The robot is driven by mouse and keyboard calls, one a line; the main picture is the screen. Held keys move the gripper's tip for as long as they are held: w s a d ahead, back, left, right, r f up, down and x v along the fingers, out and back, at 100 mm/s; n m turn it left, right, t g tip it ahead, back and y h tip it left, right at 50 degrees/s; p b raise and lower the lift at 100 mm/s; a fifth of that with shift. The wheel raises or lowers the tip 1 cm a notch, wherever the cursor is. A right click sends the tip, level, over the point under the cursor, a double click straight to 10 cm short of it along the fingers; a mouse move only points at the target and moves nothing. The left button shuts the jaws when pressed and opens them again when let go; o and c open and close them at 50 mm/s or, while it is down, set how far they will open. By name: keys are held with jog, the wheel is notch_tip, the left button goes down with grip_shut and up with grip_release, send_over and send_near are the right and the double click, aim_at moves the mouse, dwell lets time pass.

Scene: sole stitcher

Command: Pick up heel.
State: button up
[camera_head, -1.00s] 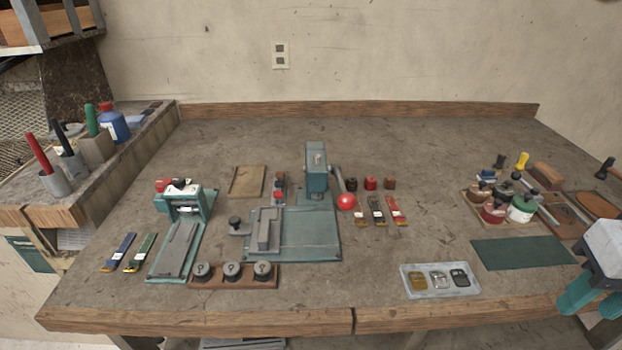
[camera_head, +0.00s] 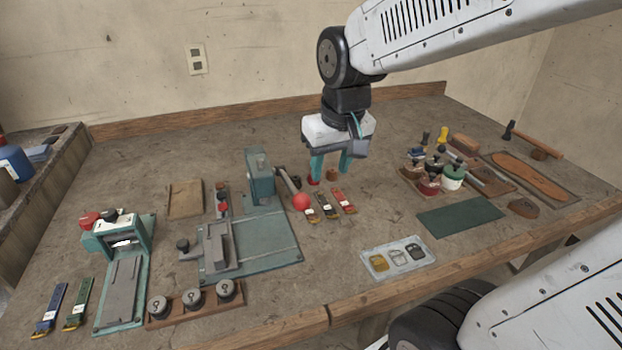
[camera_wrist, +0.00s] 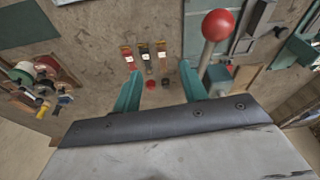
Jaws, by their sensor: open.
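A dark brown rounded block that looks like the heel (camera_head: 523,207) lies on the bench at the right, just below the tan leather sole (camera_head: 530,175). I cannot tell for sure that it is the heel. I do not make it out in the wrist view. My gripper (camera_head: 331,166) is open and points down over the small spools behind the colored strips, well left of the heel. In the wrist view my gripper (camera_wrist: 160,69) has its teal fingers apart with nothing held; a red spool (camera_wrist: 151,84) and a dark one show between them.
The stitcher (camera_head: 260,176) with its red-knob lever (camera_head: 302,201) stands left of my gripper. A holder of pots and brushes (camera_head: 436,172) stands between my gripper and the sole. A green mat (camera_head: 460,216) and a buckle tray (camera_head: 398,257) lie in front.

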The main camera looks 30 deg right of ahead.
jog(key=w+d+f+m+t, duration=0.1)
jog(key=w+d+f, duration=0.35)
jog(key=w, duration=0.45)
jog(key=w+d+f+m+t, duration=0.1)
jog(key=w+d+f, duration=0.4)
jog(key=w, duration=0.4)
jog(key=shift+h, duration=0.4)
jog(key=x, duration=0.9)
jog(key=shift+s+a+f, duration=0.2)
jog(key=shift+a+f, duration=0.25)
jog(key=shift+f, duration=0.05)
jog(key=c, duration=0.7)
